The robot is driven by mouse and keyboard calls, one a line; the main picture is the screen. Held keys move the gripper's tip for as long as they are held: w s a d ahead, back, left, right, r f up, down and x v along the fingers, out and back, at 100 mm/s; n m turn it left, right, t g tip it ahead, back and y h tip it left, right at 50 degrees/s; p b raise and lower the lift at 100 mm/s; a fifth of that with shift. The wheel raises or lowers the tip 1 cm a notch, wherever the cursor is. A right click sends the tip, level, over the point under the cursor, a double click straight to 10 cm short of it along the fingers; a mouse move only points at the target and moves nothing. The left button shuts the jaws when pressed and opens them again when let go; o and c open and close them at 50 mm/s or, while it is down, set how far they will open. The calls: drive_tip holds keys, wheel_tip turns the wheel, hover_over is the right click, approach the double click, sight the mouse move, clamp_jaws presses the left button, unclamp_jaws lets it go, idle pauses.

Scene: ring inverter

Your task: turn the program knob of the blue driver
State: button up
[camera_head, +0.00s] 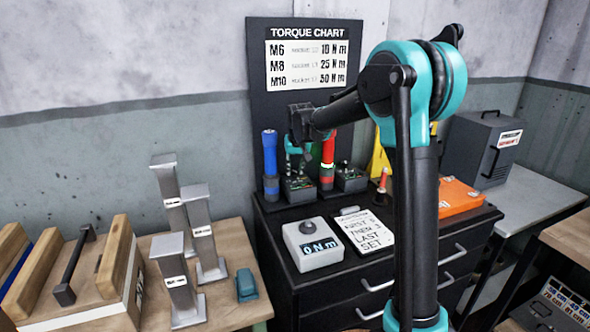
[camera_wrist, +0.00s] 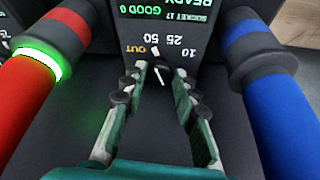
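The blue driver (camera_head: 270,160) stands upright at the left of the dark cabinet top; in the wrist view it is at the right (camera_wrist: 275,90). Beside it is a dark control box (camera_head: 298,188), its display and dial marks upside down in the wrist view (camera_wrist: 190,25). The dial reads OUT, 10, 25 and 50. A dark knob with a white pointer (camera_wrist: 160,77) lies between my fingertips. My gripper (camera_wrist: 156,68) points at the dial, its fingers converging at both sides of the knob. Whether they touch it is unclear. In the head view my gripper (camera_head: 299,147) is above this box.
A red driver (camera_head: 328,160) with a lit green ring stands close by, at the left in the wrist view (camera_wrist: 30,80). A second control box (camera_head: 350,180) is beside it. A grey readout box (camera_head: 312,246) and a written card (camera_head: 366,230) lie in front.

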drive_tip(key=o, duration=0.4)
drive_tip(key=v, duration=1.2)
drive_tip(key=shift+s, duration=0.1)
